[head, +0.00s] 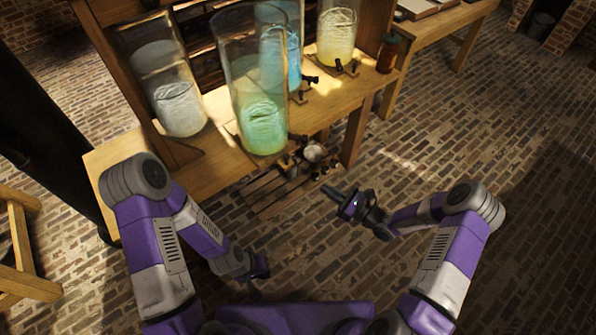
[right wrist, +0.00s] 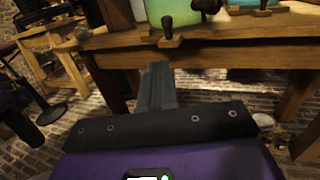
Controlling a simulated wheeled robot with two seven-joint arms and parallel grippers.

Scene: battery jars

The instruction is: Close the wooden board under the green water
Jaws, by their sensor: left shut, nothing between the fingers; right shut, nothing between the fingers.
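The tall glass jar with green water (head: 262,125) stands near the front edge of the wooden workbench. It shows at the top of the right wrist view (right wrist: 172,10). Under it, a dark wooden knob (right wrist: 168,30) stands at the bench edge; the board itself is mostly hidden, so I cannot tell how far out it is. My right gripper (head: 330,192) is shut and empty, in front of and below the bench edge. In the right wrist view its fingers (right wrist: 157,72) point toward the bench, below the knob. My left gripper (head: 262,270) is shut and empty, low over the floor.
Jars with white (head: 180,108), blue (head: 285,60) and yellow (head: 337,40) contents stand on the same bench (head: 215,170). Dark knobs show by the blue and yellow jars. A brown bottle (head: 388,52) stands at the right end. The brick floor in front is open.

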